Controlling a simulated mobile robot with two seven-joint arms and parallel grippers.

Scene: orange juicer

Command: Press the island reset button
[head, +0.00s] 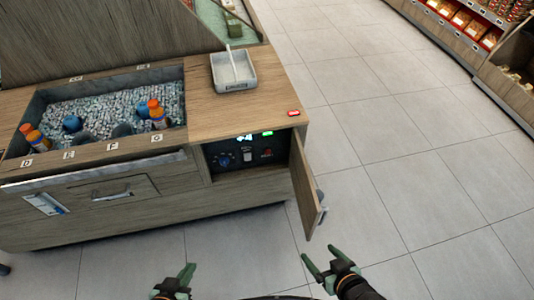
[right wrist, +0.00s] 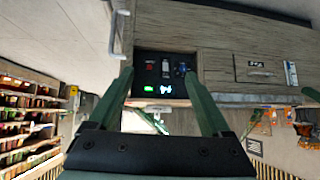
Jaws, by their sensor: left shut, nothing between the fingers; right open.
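The wooden island (head: 120,215) stands at the left in the head view. Its right-end compartment is open and shows a dark control panel (head: 235,160) with a blue knob (head: 226,160), a pale switch (head: 247,155), a small red control (head: 267,152) and lit displays. The right wrist view shows the same panel (right wrist: 163,76) upside down between the fingers, with the red control (right wrist: 150,65) at its left. Labels are too small to read. My right gripper (head: 317,253) is open and empty, apart from the panel. My left gripper (head: 186,268) is shut and empty, in front of the island.
The compartment door (head: 305,186) stands open, sticking out at the panel's right side. A grey tray (head: 234,72) and a small red item (head: 293,113) are on the countertop. A bin of ice (head: 110,103) holds several bottles. The floor to the right is clear; shelves stand beyond.

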